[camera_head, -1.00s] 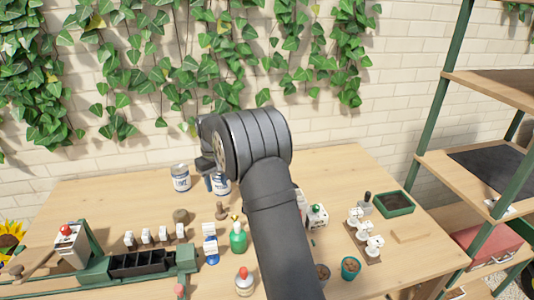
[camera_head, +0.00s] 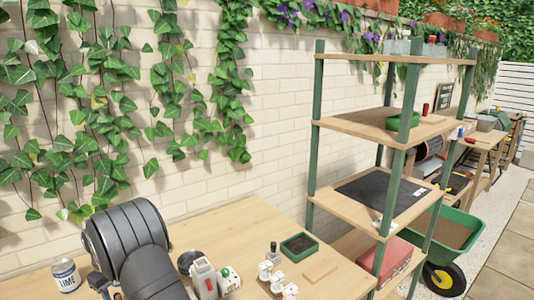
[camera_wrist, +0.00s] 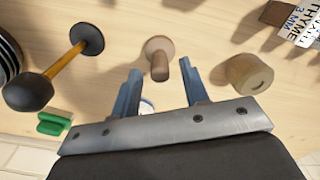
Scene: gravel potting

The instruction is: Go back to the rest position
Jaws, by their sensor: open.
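My gripper (camera_wrist: 162,88) shows in the wrist view with its two blue-grey fingers apart and nothing held between them. It is over the wooden table (camera_wrist: 205,25). A wooden peg with a round base (camera_wrist: 158,60) stands just beyond the fingertips, apart from them. Part of a white round thing (camera_wrist: 146,105) shows between the fingers; I cannot tell what it is. In the head view my arm comes up from the bottom left, and the gripper's fingers are hidden behind it.
In the wrist view a black-headed tool (camera_wrist: 62,72) lies left and a wooden cylinder (camera_wrist: 250,73) right. In the head view a LIME can (camera_head: 66,275) stands left of my arm. A green tray (camera_head: 299,246) is on the table, and a green-posted shelf (camera_head: 376,124) stands right.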

